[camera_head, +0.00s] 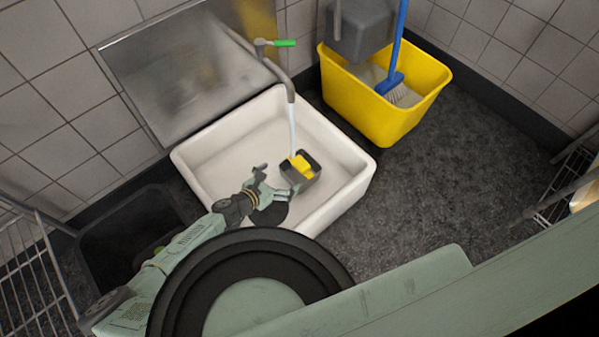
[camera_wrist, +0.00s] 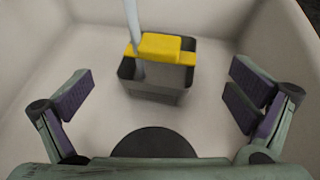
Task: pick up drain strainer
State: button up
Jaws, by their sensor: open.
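A dark round disc (camera_wrist: 153,143) lies on the white sink's floor, just below the gap between my fingers in the wrist view; it also shows beside my gripper in the head view (camera_head: 272,214). I cannot tell whether it is the drain strainer or the drain itself. A small dark grey open-topped box (camera_wrist: 152,92) stands in the sink beyond it, with a yellow sponge (camera_wrist: 160,47) across its top. My gripper (camera_wrist: 162,88) is open and empty inside the sink, its fingers wide apart on either side of the box. My wrist hides the disc's near edge.
The sink (camera_head: 354,178) has raised walls around my gripper. A tap (camera_head: 283,75) pours water down by the box. A yellow bucket (camera_head: 352,103) with a blue-handled brush (camera_head: 397,55) stands behind right. A dark bin (camera_head: 118,235) and wire rack (camera_head: 30,285) are at left.

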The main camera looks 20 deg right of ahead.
aim_at(300, 165)
jog(key=x, duration=0.5)
jog(key=b+x, duration=0.1)
jog(key=x, duration=0.3)
jog(key=shift+d+f, duration=0.3)
jog(key=shift+d, duration=0.1)
jog(key=shift+c, duration=0.5)
jog(key=shift+s, duration=0.1)
grip_shut()
dwell(0.4)
